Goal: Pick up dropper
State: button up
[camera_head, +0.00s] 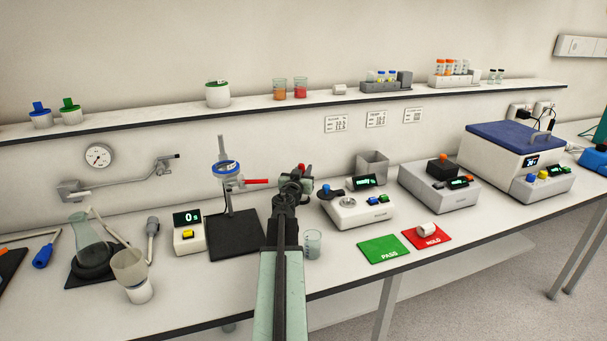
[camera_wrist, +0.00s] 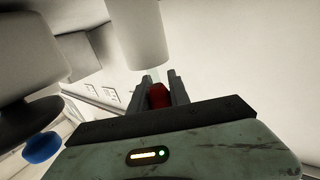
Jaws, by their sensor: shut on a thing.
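The dropper shows only as a red bulb (camera_wrist: 158,96) between the two fingers in the wrist view. A small red tip (camera_head: 302,168) shows at the end of my arm in the head view. My gripper (camera_wrist: 163,84) is shut on the dropper. In the head view my gripper (camera_head: 301,181) is above the bench, between the black stand base and the white instrument with the blue knob. The lower part of the dropper is hidden or too small to make out.
A small glass beaker (camera_head: 312,244) stands right of my arm. A clamp stand with a black base (camera_head: 237,240) is to its left. The white instrument (camera_head: 362,212) and green PASS mat (camera_head: 384,250) are to the right. A pale cylinder (camera_wrist: 136,35) is close ahead in the wrist view.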

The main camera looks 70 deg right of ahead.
notch_tip(320, 180, up, 16)
jog(key=p, duration=1.6)
jog(key=shift+r, duration=0.25)
